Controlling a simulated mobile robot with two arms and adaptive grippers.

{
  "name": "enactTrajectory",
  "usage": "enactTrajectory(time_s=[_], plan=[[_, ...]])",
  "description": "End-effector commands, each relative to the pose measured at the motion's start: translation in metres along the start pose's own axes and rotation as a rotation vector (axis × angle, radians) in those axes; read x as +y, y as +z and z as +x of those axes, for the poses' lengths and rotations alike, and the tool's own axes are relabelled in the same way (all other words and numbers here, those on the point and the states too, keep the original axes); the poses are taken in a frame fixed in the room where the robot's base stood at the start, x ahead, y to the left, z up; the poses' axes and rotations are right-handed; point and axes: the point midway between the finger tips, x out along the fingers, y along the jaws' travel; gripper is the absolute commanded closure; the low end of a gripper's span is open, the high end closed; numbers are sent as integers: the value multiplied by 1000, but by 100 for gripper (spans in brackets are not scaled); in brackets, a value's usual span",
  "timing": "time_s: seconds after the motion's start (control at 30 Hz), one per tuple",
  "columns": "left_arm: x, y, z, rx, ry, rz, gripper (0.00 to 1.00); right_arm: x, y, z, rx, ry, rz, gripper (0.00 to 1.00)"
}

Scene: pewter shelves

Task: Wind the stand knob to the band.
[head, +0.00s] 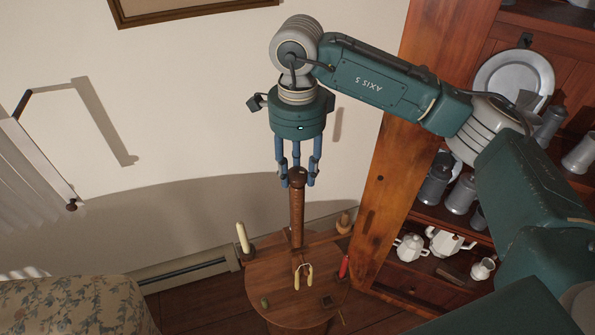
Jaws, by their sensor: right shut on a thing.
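A brown wooden stand post (297,220) rises upright from a round wooden table. Its dark rounded knob (297,173) is at the top. My right gripper (298,180) points straight down over the post, with its blue fingers around the knob and shut on it. The fingers hide part of the knob's sides. I cannot make out the band on the post at this size. My left gripper is not in view.
The round table (262,278) holds a cream candle (242,238), a red object (344,266), a cream-handled loop (303,275) and other small items. A wooden cabinet with pewter and white pots (447,241) stands close on the right. A floral seat (75,305) is at lower left.

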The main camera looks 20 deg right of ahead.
Motion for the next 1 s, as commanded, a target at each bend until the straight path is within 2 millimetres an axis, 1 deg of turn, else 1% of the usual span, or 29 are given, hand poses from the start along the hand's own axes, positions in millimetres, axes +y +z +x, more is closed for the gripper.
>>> enactTrajectory(time_s=[0.03, 0.07, 0.3, 0.33, 0.4, 0.43, 0.77, 0.87, 1.0], plan=[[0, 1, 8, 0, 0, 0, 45, -1, -1, 3, 2, -4, 15, 90], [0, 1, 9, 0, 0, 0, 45, -1, -1, 2, 2, -4, 21, 90], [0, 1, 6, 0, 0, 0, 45, -1, -1, -1, 2, -3, 26, 90], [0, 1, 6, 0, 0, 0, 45, -1, -1, -1, 2, -3, 26, 62], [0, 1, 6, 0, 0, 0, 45, -1, -1, -1, 2, -3, 26, 48], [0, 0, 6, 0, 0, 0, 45, -1, -1, -1, 2, -3, 26, 45], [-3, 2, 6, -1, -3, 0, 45, -1, 0, -3, 0, -2, 24, 45], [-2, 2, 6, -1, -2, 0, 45, -1, 0, -12, 0, -3, 24, 45], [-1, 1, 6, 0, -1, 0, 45, -2, 0, -39, -1, -5, 24, 45]])
